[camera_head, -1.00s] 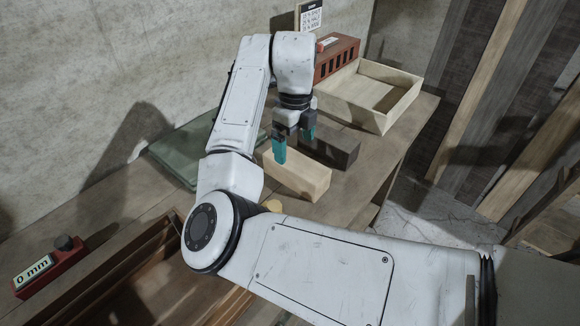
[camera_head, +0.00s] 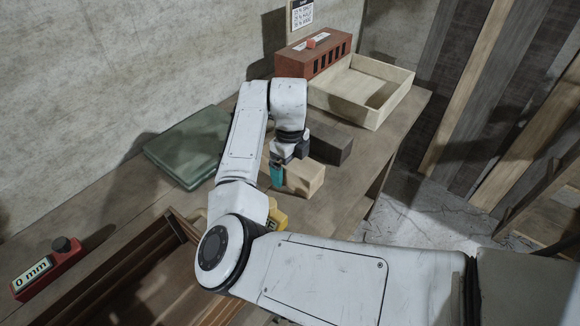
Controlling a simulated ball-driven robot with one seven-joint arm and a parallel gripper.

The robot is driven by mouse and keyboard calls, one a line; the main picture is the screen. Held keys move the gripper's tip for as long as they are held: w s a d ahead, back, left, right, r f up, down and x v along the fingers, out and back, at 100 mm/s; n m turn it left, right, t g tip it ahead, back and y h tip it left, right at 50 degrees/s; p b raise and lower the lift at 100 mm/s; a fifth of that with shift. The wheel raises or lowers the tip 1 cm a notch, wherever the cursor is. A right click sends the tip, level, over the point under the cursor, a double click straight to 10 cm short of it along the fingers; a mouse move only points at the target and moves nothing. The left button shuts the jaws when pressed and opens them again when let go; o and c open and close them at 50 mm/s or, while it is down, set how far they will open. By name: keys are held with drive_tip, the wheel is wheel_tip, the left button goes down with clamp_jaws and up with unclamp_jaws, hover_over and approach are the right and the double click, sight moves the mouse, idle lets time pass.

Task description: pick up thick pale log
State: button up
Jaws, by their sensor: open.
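The thick pale log (camera_head: 307,179) is a squared light-wood block lying on the workbench. Its left part is hidden behind my arm and gripper. My gripper (camera_head: 283,172) is low at the block, with one teal finger showing on the block's near left side. The other finger is hidden, so I cannot tell whether the jaws touch the wood. The gripper is open.
A dark block (camera_head: 330,145) lies just behind the pale log. A pale open tray (camera_head: 402,92) and a red-brown slotted box (camera_head: 300,62) stand at the back. A green folded cloth or pad (camera_head: 185,150) lies left. A red device (camera_head: 45,270) reading "0 mm" sits far left. The bench's right edge is close.

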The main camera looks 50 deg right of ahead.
drive_tip(key=shift+c, duration=0.5)
drive_tip(key=c, duration=1.3)
drive_tip(key=shift+r, duration=0.15)
drive_tip(key=shift+r, duration=0.45)
wheel_tip(320, 180, up, 2)
drive_tip(key=shift+r+b, duration=0.15)
drive_tip(key=shift+b, duration=0.3)
drive_tip(key=s+a+r, duration=0.2)
drive_tip(key=r, duration=0.1)
drive_tip(key=s+r, duration=0.1)
drive_tip(key=r, duration=0.1)
drive_tip(key=shift+s+a+r, duration=0.15)
drive_tip(key=shift+s+a, duration=0.2)
drive_tip(key=shift+a, duration=0.05)
drive_tip(key=s+a+r, duration=0.1)
drive_tip(key=s+a, duration=0.1)
drive_tip(key=s+a+r, duration=0.1)
drive_tip(key=s+r, duration=0.1)
drive_tip(key=s, duration=0.1)
drive_tip(key=s+a+r, duration=0.1)
drive_tip(key=s+a, duration=0.1)
drive_tip(key=shift+s+a+r, duration=0.15)
drive_tip(key=shift+s+a, duration=0.1)
drive_tip(key=shift+a, duration=0.1)
